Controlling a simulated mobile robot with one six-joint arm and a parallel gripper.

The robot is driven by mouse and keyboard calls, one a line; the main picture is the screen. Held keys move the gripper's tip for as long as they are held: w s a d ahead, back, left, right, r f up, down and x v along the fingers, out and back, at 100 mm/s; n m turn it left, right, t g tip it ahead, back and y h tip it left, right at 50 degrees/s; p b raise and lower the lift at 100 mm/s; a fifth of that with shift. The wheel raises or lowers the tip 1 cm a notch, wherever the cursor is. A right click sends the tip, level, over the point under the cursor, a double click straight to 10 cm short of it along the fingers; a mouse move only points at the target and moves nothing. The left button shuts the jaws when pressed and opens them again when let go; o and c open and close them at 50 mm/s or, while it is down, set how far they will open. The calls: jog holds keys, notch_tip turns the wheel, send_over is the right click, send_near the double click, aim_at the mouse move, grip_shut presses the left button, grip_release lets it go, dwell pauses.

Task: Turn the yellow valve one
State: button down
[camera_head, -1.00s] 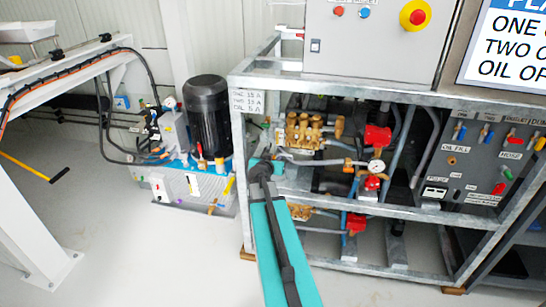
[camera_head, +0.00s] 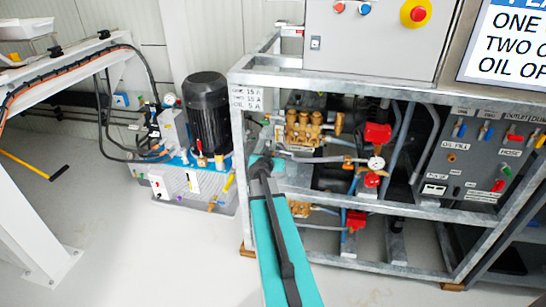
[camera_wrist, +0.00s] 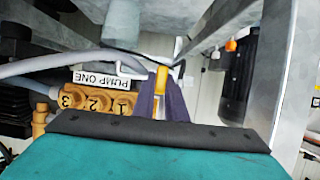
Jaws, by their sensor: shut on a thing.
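The yellow valve handle (camera_wrist: 161,80) stands upright between the purple-grey fingers of my gripper (camera_wrist: 161,94) in the wrist view. The fingers are shut on it from both sides. A white "PUMP ONE" label (camera_wrist: 103,78) is just left of the fingers, above the brass pump (camera_wrist: 98,100) with numbered caps. In the head view my teal arm reaches up to the left front post of the metal frame. There the gripper and the valve are mostly hidden by the arm and too small to make out. The brass pump (camera_head: 303,128) shows right of the arm's end.
Galvanised frame bars (camera_head: 400,207) surround the pumps closely; a post (camera_wrist: 287,75) stands right of my gripper. Grey hoses (camera_wrist: 65,62) run at its left. A black motor (camera_head: 209,112) stands left of the frame. A control panel (camera_head: 478,160) is at right. Floor in front is clear.

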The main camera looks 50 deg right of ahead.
jog(key=shift+f+n+g+b, duration=0.2)
jog(key=shift+n+g+b, duration=0.15)
jog(key=shift+b, duration=0.6)
jog(key=n+g+h+b, duration=0.1)
jog(key=n+b, duration=0.1)
jog(key=b, duration=0.2)
jog(key=shift+w+f, duration=0.1)
jog(key=shift+w, duration=0.05)
jog(key=n+g+b, duration=0.1)
jog(key=b, duration=0.1)
jog(key=shift+a+n+h+b, duration=0.1)
jog(key=shift+n+h+b, duration=0.25)
jog(key=shift+h, duration=0.05)
jog(key=shift+n+h+b, duration=0.3)
jog(key=shift+n+b, duration=0.1)
jog(key=shift+b, duration=0.15)
jog(key=shift+r, duration=0.2)
jog(key=c, duration=1.8)
grip_release()
jog(key=shift+a, duration=0.15)
